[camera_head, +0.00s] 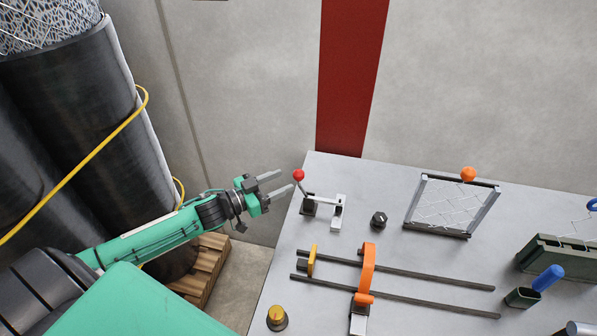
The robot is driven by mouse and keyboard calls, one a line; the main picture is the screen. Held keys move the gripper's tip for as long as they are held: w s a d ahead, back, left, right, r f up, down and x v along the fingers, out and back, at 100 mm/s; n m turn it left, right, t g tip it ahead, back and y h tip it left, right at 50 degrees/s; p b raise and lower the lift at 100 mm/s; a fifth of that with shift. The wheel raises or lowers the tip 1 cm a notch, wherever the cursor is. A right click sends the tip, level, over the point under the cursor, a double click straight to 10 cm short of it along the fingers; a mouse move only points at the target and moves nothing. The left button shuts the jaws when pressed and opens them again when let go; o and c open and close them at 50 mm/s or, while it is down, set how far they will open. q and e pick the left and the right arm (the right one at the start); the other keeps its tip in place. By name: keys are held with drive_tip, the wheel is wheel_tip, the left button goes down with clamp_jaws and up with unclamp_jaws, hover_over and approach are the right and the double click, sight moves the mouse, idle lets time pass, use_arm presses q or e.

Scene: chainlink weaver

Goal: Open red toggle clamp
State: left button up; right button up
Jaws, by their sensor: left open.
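The red toggle clamp (324,201) stands at the far left corner of the grey table. Its lever, with a red ball knob (299,175) on top, stands up and leans slightly left. A light metal arm runs right from its dark base to a small upright bracket. My left gripper (281,183) is open just left of the red knob, its two fingers pointing right towards it. The fingertips look close to the lever, but I cannot tell whether they touch it. Nothing shows between the fingers. My right gripper is not in view.
The grey table (400,190) also bears a black knob (379,220), a mesh frame with an orange ball (468,174), two dark rails (395,292) with an orange clamp (368,268), and a yellow-topped button (277,317). Black rolls (90,120) stand at left near a wooden pallet (208,265).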

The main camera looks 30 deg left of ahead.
sight(294, 175)
use_arm(q)
drive_tip(key=p+x, duration=0.1)
drive_tip(key=x, duration=0.3)
drive_tip(key=shift+w+d+r, duration=0.15)
drive_tip(key=shift+w, duration=0.05)
drive_tip(key=shift+p+x, duration=0.3)
drive_tip(key=shift+x, duration=0.75)
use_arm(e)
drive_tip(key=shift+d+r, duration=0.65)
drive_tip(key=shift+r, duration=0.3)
use_arm(q)
clamp_jaws()
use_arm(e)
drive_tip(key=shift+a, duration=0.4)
use_arm(q)
drive_tip(key=shift+f, duration=0.2)
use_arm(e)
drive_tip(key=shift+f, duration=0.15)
